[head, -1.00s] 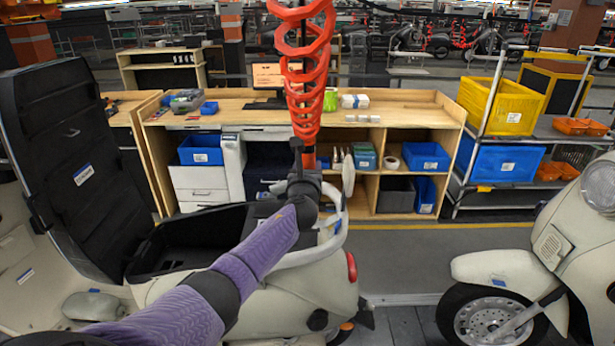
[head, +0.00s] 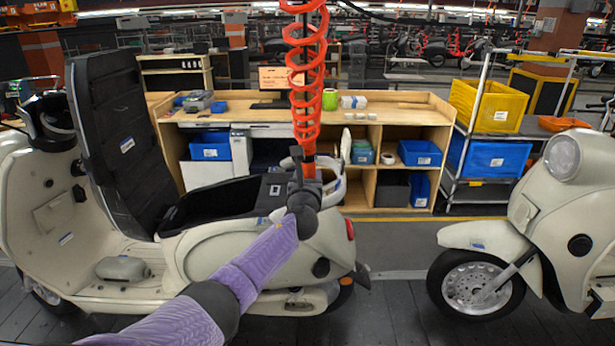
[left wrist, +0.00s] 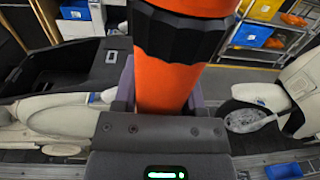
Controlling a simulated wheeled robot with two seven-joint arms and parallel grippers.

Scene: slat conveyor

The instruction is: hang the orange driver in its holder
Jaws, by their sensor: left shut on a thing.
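The orange driver (left wrist: 168,72) fills the middle of the left wrist view, with a black ribbed collar around its upper part. My left gripper (head: 303,188) is shut on it; the dark fingers lie on both sides of the orange body. In the head view only a small part of the orange driver (head: 308,166) shows above my gripper, below a coiled red hose (head: 306,75). The driver stands about upright, in front of the cream scooter's rear. Its lower end is hidden by my gripper and arm. I cannot make out its holder. My right gripper is out of view.
A cream scooter (head: 215,245) with its black seat (head: 120,140) raised stands behind my left arm. Another scooter (head: 480,235) is at the right. A wooden workbench (head: 400,115) and a rack with a yellow crate (head: 495,108) are behind. Floor is free between the scooters.

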